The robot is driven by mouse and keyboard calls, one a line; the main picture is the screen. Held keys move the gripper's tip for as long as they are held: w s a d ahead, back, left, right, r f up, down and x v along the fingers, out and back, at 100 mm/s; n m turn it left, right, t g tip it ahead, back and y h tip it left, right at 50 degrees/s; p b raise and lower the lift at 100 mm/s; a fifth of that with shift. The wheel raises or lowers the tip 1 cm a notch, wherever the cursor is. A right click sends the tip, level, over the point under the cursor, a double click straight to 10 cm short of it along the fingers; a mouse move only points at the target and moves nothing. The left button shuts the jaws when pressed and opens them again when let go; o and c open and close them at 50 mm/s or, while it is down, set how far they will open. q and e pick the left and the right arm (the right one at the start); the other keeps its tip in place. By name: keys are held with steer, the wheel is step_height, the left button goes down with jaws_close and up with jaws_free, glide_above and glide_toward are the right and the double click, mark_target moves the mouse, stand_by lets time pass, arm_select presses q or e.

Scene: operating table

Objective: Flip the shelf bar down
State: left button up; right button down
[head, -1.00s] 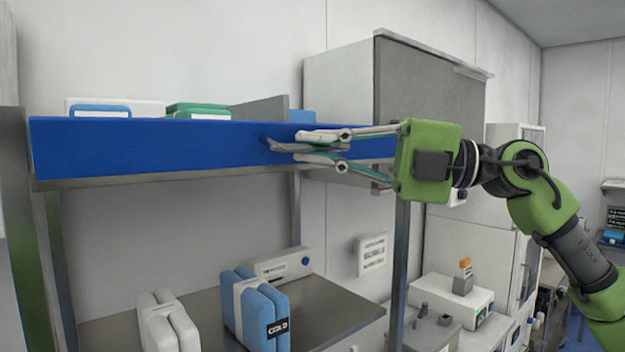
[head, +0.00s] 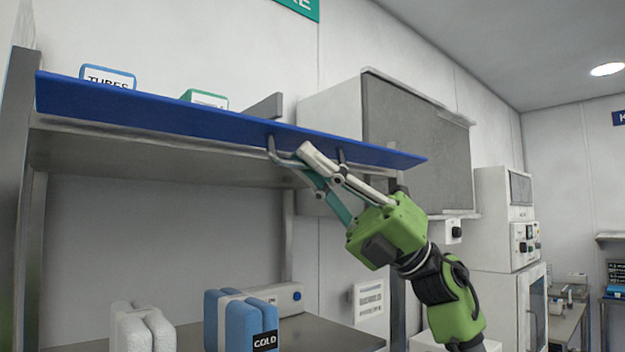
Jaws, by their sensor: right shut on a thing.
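The blue shelf bar (head: 180,113) runs along the front edge of the upper shelf (head: 130,143). It is tilted and shows as a narrow slanted strip. A grey metal handle (head: 271,150) hangs from its underside, right of the middle. My right gripper (head: 303,160) is shut on this handle from below, with its fingers pointing up and left. The fingers hide the middle of the handle. My left gripper is not in view.
A blue box labelled TUBES (head: 108,77) and a green box (head: 205,98) stand on the shelf behind the bar. A grey-fronted cabinet (head: 415,125) is to the right.

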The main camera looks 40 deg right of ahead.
steer(key=n+g, duration=0.1)
steer(key=n+g+y, duration=0.1)
steer(key=f+n+g+b, duration=0.1)
steer(key=n, duration=0.1)
steer(key=shift+w+y, duration=0.25)
steer(key=shift+y, duration=0.15)
steer(key=shift+w+a+f+n+g+h+p, duration=0.1)
steer(key=shift+w+f+n+g+h+p, duration=0.65)
steer(key=shift+n+g, duration=3.05)
steer(key=shift+w+a+f+n+g+h+p, duration=0.1)
steer(key=shift+w+n+g+h+p, duration=0.65)
steer(key=shift+n+g+h+p, duration=2.1)
steer(key=shift+w+f+n+g+y+p, duration=0.2)
steer(key=shift+w+f+n+g+p, duration=0.4)
steer(key=shift+n+g, duration=4.2)
steer(key=shift+w+r+n+t, duration=0.1)
steer(key=shift+w+n+t, duration=0.05)
steer(key=shift+n+t, duration=0.9)
steer(key=c, duration=2.2)
jaws_free()
steer(key=shift+o, duration=0.2)
